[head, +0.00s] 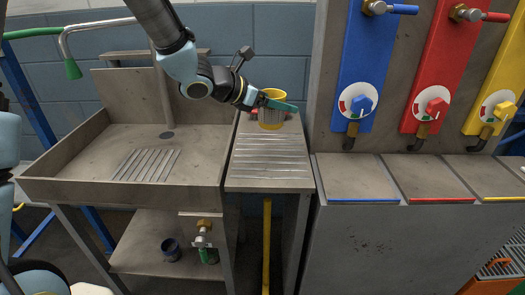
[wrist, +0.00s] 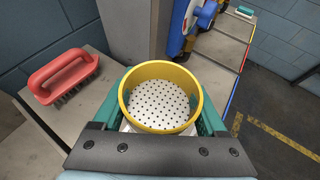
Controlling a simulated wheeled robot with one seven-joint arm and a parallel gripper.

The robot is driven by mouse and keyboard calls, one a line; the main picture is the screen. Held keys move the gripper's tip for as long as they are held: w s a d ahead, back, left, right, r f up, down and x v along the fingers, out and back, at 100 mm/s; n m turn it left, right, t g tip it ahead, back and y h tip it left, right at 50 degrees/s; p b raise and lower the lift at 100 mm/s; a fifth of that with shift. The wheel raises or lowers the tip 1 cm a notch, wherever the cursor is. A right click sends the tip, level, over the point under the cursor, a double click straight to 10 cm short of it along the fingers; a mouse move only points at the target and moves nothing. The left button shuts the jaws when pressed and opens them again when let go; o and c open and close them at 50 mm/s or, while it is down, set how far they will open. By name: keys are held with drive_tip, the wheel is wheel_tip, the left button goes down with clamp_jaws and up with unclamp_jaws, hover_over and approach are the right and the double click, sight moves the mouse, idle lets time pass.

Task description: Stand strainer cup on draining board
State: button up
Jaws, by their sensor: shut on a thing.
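The strainer cup (head: 268,117) has yellow rims and a grey middle; it looks upright at the far end of the draining board (head: 268,172). In the wrist view I look down into the strainer cup (wrist: 160,104), with its white perforated bottom inside a yellow ring. My gripper (head: 279,105) is shut on it, with teal fingers on both sides, also in the wrist view (wrist: 162,118). I cannot tell whether the cup's base touches the board. The board is grey with ridges, and its front part is bare.
A red brush (wrist: 63,76) lies beside the cup, close to the wall. A sink basin (head: 85,150) adjoins the board on the left. Blue (head: 357,85), red (head: 435,70) and yellow valve panels stand to the right above a grey counter (head: 358,178).

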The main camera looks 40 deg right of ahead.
drive_tip(key=shift+s+b, duration=0.15)
drive_tip(key=shift+b, duration=0.3)
drive_tip(key=shift+r, duration=0.15)
wheel_tip(320, 180, down, 10)
drive_tip(key=shift+a+r+p, duration=0.1)
drive_tip(key=shift+r+p, duration=0.1)
drive_tip(key=shift+p, duration=0.25)
drive_tip(key=shift+f+b, duration=0.2)
drive_tip(key=shift+b, duration=0.1)
drive_tip(key=o, duration=1.5)
drive_tip(key=shift+r, duration=0.1)
